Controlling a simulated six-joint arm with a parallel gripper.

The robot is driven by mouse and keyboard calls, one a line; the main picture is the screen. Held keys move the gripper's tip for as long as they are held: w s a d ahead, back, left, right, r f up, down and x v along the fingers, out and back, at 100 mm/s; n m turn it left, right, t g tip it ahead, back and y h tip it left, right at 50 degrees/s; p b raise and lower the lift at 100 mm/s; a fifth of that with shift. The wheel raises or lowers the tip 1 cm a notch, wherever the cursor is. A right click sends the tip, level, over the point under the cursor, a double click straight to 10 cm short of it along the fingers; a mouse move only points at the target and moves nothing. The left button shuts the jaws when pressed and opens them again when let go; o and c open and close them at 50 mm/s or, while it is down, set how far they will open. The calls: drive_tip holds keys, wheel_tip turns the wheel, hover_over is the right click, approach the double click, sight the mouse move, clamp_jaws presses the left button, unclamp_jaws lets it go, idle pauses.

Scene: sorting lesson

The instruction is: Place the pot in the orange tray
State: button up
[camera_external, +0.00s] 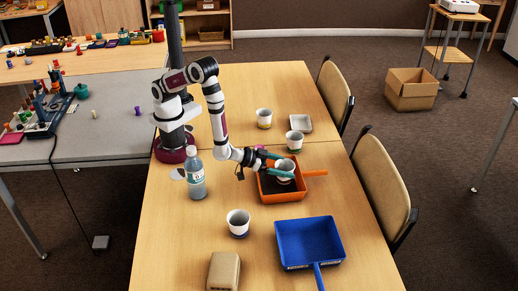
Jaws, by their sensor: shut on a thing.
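The orange tray (283,198) lies on the wooden table near the middle, with its handle pointing right. My gripper (287,168) reaches over it from the left, its teal fingers shut on a white pot (285,171). The pot looks upright and is within the tray's outline; I cannot tell if its base touches the tray floor. Other similar white pots stand on the table: one at the back (264,118), one just behind the tray (295,142) and one in front of it to the left (238,223).
A blue tray (308,238) with a handle lies at the front right. A clear bottle (195,176) stands left of my gripper. A beige block-like container (224,270) is at the front, and a small pale tray (300,123) at the back. Chairs line the right edge.

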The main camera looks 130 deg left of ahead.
drive_tip(key=shift+f, duration=0.95)
drive_tip(key=shift+f, duration=0.1)
drive_tip(key=o, duration=1.1)
drive_tip(key=shift+c, duration=0.2)
drive_tip(key=v, duration=0.5)
drive_tip(key=shift+w, duration=0.1)
wheel_tip(320, 180, up, 7)
